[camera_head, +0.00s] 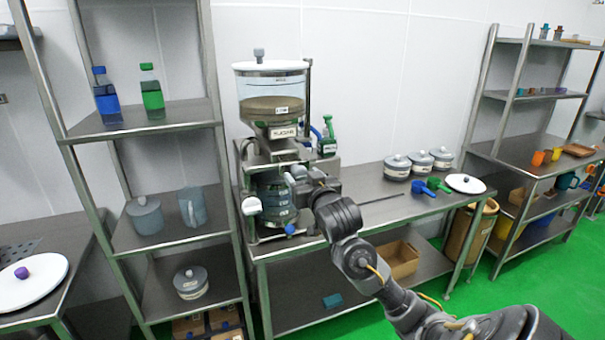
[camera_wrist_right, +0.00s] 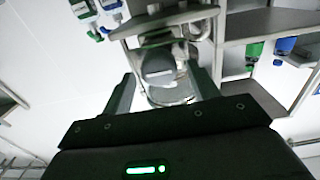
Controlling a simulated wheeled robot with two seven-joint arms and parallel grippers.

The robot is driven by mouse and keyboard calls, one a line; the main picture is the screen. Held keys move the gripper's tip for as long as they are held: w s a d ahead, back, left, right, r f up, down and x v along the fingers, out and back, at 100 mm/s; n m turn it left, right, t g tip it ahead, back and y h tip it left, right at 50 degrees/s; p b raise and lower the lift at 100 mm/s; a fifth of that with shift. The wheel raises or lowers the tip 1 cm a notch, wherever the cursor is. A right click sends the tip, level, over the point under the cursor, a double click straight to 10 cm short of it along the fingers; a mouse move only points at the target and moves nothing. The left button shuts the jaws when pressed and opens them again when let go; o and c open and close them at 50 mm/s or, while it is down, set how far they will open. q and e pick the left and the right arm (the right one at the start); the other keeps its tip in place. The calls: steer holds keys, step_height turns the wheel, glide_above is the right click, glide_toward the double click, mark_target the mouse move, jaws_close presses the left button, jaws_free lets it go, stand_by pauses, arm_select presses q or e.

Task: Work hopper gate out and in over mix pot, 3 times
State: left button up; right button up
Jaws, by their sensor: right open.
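The hopper (camera_head: 272,82), labelled sugar and partly filled with brown material, stands on the metal dispenser at the left end of the middle bench. The mix pot (camera_head: 272,205), a clear banded vessel, sits below its outlet. My right gripper (camera_head: 304,184) is at the right side of the dispenser, at about the height of the pot's top. In the right wrist view its jaws (camera_wrist_right: 162,88) are open, with a grey rounded part (camera_wrist_right: 159,66) seen between or beyond them. I cannot tell whether they touch it. The hopper gate cannot be made out clearly. My left gripper is not in view.
A green bottle (camera_head: 327,138) stands behind my right gripper. A shelf rack (camera_head: 165,232) stands close on the left.

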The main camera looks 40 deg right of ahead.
steer(key=shift+w+d, duration=0.15)
steer(key=shift+w, duration=0.35)
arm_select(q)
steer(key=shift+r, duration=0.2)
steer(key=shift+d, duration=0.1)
